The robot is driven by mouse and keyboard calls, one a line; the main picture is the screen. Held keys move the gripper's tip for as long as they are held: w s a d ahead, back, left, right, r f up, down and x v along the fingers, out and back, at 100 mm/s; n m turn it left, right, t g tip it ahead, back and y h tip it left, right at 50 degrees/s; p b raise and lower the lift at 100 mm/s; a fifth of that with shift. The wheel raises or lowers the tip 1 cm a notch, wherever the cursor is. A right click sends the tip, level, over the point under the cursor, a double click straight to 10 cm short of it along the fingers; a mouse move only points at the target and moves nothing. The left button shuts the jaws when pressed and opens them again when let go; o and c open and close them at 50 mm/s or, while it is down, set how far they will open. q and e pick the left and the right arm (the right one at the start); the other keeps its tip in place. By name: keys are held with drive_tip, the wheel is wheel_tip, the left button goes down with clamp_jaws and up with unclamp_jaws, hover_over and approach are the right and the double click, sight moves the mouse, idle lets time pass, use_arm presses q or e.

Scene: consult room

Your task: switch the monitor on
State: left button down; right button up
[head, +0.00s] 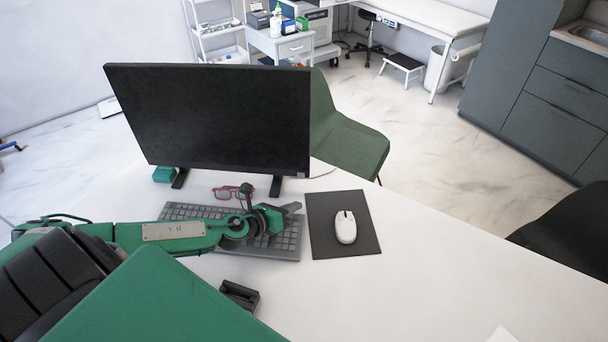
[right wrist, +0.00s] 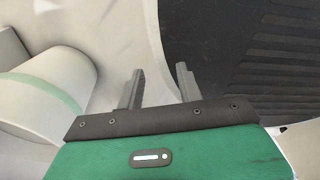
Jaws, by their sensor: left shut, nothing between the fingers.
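The monitor (head: 210,118) stands on the white desk in the head view, and its screen is dark. A small light mark shows at the lower right corner of its frame; I cannot make out a button. My left gripper (head: 294,207) is shut and empty over the right part of the keyboard (head: 285,245), in front of and below the monitor's lower right corner, apart from the monitor. My right gripper (right wrist: 158,78) is open in the right wrist view, with nothing between its fingers; I cannot make it out in the head view.
A white mouse (head: 345,228) lies on a dark mat (head: 331,250) right of the keyboard. Red glasses (head: 226,192) lie behind the keyboard. A green chair (head: 350,143) stands behind the desk. The desk's right side (head: 420,290) is mostly clear.

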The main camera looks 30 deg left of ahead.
sight(301, 175)
drive_tip(key=shift+s, duration=0.2)
use_arm(q)
drive_tip(key=shift+w+a, duration=0.3)
drive_tip(key=shift+w, duration=0.3)
drive_tip(key=w, duration=0.1)
drive_tip(key=w+a, duration=0.1)
drive_tip(key=w, duration=0.1)
drive_tip(key=w+a, duration=0.1)
drive_tip(key=w, duration=0.1)
drive_tip(key=shift+a+b, duration=0.25)
drive_tip(key=shift+b, duration=0.15)
drive_tip(key=shift+w+a, duration=0.4)
drive_tip(key=shift+w, duration=0.45)
use_arm(e)
drive_tip(key=shift+w+a+f, duration=0.1)
drive_tip(key=shift+w+f, duration=0.1)
drive_tip(key=shift+w, duration=0.2)
drive_tip(key=shift+w+a+f, duration=0.1)
drive_tip(key=shift+w+f, duration=0.05)
drive_tip(key=shift+w, duration=0.25)
drive_tip(key=shift+s+d, duration=0.25)
drive_tip(key=shift+s, duration=0.05)
drive_tip(key=shift+a, duration=0.45)
drive_tip(key=shift+d, duration=0.45)
use_arm(q)
drive_tip(key=shift+w+a, duration=0.1)
drive_tip(key=shift+w, duration=0.05)
